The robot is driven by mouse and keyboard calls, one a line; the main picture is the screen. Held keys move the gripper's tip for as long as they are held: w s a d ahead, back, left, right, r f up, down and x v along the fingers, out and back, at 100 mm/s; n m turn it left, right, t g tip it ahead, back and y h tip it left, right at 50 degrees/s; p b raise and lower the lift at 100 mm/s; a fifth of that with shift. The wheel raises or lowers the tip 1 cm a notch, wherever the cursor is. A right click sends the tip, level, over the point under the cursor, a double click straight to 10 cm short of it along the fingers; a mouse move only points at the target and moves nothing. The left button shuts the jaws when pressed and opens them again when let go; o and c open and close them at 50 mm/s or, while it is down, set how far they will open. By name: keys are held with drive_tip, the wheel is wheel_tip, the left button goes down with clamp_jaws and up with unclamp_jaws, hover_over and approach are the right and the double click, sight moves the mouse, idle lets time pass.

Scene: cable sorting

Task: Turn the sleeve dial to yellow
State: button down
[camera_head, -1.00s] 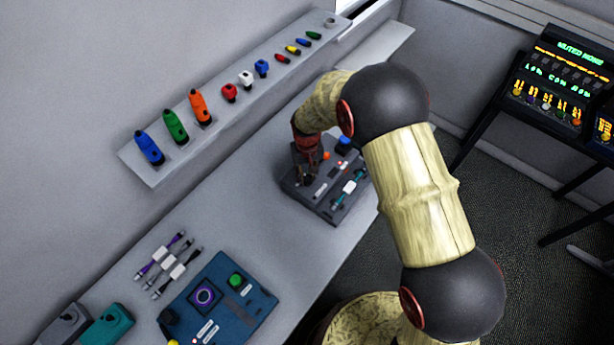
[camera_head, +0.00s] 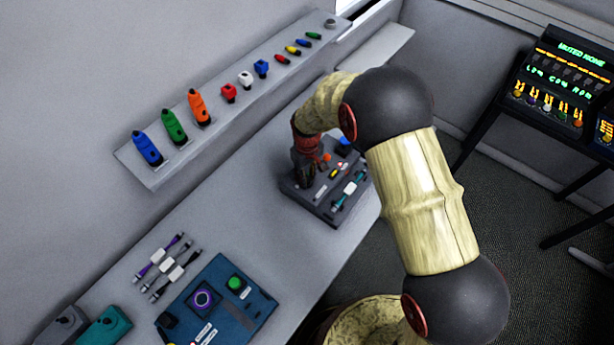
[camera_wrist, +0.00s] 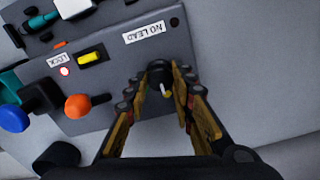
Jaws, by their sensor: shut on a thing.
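The dark grey panel box (camera_head: 322,206) stands on the bench in the head view. In the wrist view a black dial knob (camera_wrist: 158,72) with a pale yellow pointer mark sits on this panel (camera_wrist: 120,62), near a "NO LEAD" label (camera_wrist: 144,33). My gripper (camera_wrist: 160,86) has one finger on each side of the knob and is shut on it. In the head view my gripper (camera_head: 306,172) reaches down over the panel's left part and hides the knob. No colour marks around the knob are readable.
In the wrist view, a yellow switch (camera_wrist: 90,57) by a "LOCK" label, an orange knob (camera_wrist: 77,106) and a blue knob (camera_wrist: 13,118) stand left of my gripper. A blue panel (camera_head: 222,305) and several connectors lie nearer; a shelf (camera_head: 150,178) runs along the wall.

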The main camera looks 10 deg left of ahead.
drive_tip(key=c, duration=1.5)
unclamp_jaws()
drive_tip(key=shift+r, duration=0.1)
wheel_tip(320, 180, up, 12)
